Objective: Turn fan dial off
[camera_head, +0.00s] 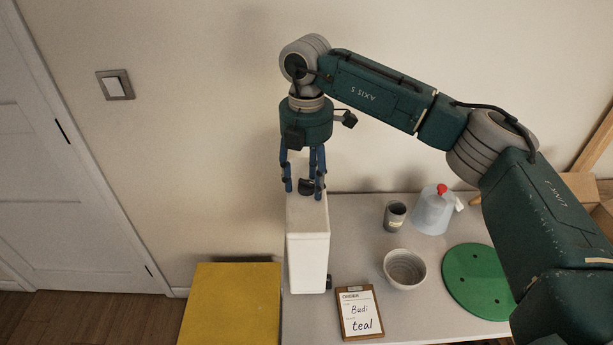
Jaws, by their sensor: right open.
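A tall white box-shaped unit (308,262), which looks like the fan, stands at the left end of the grey table. The dial's marking is too small to read. My left gripper is not in view.
On the table (350,235) are a dark cup (395,215), a grey bowl (404,269), a clear bottle with a red top (433,212), a green disc (478,281) and a clipboard (360,313). A yellow surface (235,305) lies left of the unit. A wall switch (115,86) is at upper left.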

